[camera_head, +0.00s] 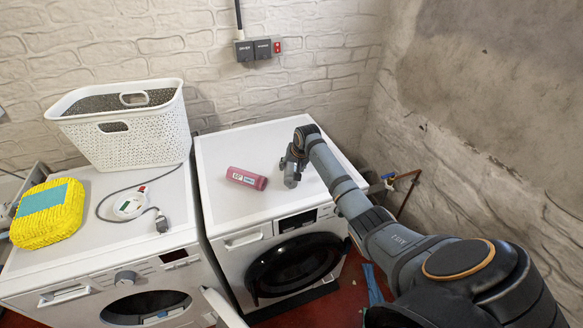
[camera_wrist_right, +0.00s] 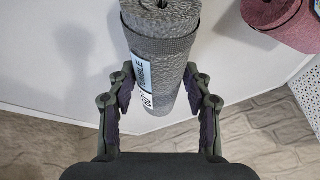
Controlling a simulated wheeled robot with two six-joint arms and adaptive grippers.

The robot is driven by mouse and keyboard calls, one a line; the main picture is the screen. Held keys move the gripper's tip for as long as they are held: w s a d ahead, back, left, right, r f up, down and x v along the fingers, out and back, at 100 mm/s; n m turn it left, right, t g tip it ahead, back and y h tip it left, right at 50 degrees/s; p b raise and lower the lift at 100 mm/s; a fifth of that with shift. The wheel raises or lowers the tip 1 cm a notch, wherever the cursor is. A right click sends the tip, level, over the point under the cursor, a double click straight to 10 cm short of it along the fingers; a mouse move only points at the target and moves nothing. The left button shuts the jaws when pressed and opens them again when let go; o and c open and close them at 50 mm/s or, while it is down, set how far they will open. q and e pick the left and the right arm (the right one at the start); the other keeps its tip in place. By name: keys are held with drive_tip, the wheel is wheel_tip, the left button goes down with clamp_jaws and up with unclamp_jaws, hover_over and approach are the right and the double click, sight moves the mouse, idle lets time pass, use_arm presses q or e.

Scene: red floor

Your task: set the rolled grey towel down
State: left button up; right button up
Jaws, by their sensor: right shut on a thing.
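The rolled grey towel (camera_wrist_right: 160,50) has a dark band and a pale label and lies between the two fingers of my right gripper (camera_wrist_right: 158,108) in the wrist view. The fingers are shut on it from both sides. In the head view my right gripper (camera_head: 293,170) is over the top of the right washing machine (camera_head: 235,145), and the grey towel (camera_head: 291,181) shows as a small grey shape under it. I cannot tell whether the towel touches the machine top. My left gripper is not in view.
A rolled red towel (camera_head: 246,178) lies just left of my right gripper. The left machine holds a white basket (camera_head: 130,150), a yellow pack (camera_head: 48,225) and a cable with a plug (camera_head: 160,222). The right machine's top is otherwise clear. A wall stands behind.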

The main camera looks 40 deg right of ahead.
drive_tip(key=shift+f, duration=0.4)
drive_tip(key=shift+f, duration=0.15)
drive_tip(key=o, duration=1.2)
drive_tip(key=v, duration=1.2)
drive_tip(key=shift+b, duration=0.3)
